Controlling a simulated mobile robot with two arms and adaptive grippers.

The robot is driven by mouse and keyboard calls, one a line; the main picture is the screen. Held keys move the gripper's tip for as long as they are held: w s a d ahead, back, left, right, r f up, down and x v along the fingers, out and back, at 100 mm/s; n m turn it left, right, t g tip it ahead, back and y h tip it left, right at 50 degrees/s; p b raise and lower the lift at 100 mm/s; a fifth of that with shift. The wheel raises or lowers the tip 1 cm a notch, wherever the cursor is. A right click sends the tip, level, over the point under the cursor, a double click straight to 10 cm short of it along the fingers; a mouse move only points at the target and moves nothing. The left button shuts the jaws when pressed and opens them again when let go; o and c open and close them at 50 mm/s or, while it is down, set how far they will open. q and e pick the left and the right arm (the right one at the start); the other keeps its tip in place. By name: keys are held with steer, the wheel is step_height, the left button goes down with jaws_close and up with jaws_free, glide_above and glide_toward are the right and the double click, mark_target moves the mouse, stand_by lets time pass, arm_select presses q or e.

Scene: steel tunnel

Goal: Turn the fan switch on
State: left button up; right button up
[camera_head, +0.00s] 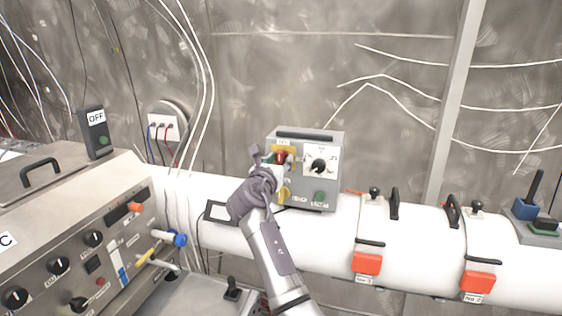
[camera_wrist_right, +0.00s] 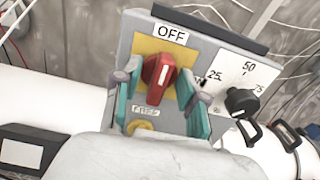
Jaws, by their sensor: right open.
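The grey control box (camera_head: 329,184) stands on the white pipe in the head view. Its red rotary switch (camera_head: 281,156) sits on a yellow plate at the box's upper left. In the right wrist view the red switch (camera_wrist_right: 157,76) has an OFF label (camera_wrist_right: 171,34) above it and its white mark points upward. A lower label is hard to read. My right gripper (camera_head: 268,163) is open in front of the switch. In the wrist view its teal-padded fingers (camera_wrist_right: 158,102) stand to the left and right of the red switch, with gaps visible. My left gripper is not in view.
A black dial (camera_head: 319,166) on a white scale and a green button (camera_head: 319,197) are on the same box. A yellow knob (camera_wrist_right: 143,126) lies below the switch. A console (camera_head: 90,240) with knobs stands at left. Red-handled clamps (camera_head: 367,262) circle the pipe (camera_head: 325,245) at right.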

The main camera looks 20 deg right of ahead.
steer(key=shift+r, duration=0.1)
steer(key=shift+s, duration=0.1)
steer(key=shift+c, duration=1.1)
jaws_close()
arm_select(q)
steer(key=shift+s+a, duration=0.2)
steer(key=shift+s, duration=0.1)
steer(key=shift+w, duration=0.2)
